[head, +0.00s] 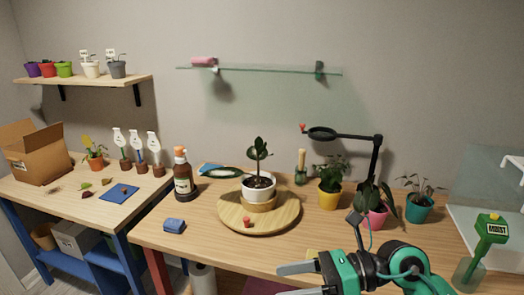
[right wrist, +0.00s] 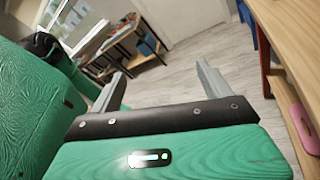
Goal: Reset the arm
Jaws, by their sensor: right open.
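My right gripper (head: 284,281) is low at the front edge of the long wooden table, pointing left in the head view. Its two grey fingers are spread apart. In the right wrist view the gripper (right wrist: 160,74) is open with nothing between its fingers, and floor shows beyond them. My green right arm comes in from the lower right of the head view. My left gripper is not in view.
A white pot with a plant (head: 258,187) stands on a round wooden turntable (head: 285,222). A brown bottle (head: 183,178), blue sponge (head: 174,225), yellow pot (head: 330,196) and magnifier lamp (head: 345,137) are nearby.

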